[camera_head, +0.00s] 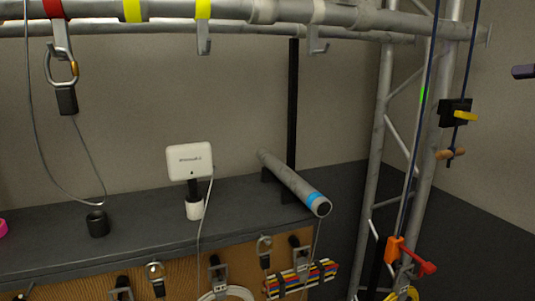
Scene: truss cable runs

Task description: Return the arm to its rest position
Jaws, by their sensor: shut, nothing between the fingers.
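My gripper is not recognisable in the head camera view. A small dark purple-grey piece (524,71) juts in from the right edge at upper right. I cannot tell whether it is part of my arm. The rest of my arm is out of view.
A grey truss (290,14) with hooks crosses the top, and a lattice tower (383,130) stands at right with hanging ropes (421,120). A bench (60,240) holds a white device (190,161), a black cup (97,223) and a grey tube (290,180). A carabiner (62,72) hangs upper left.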

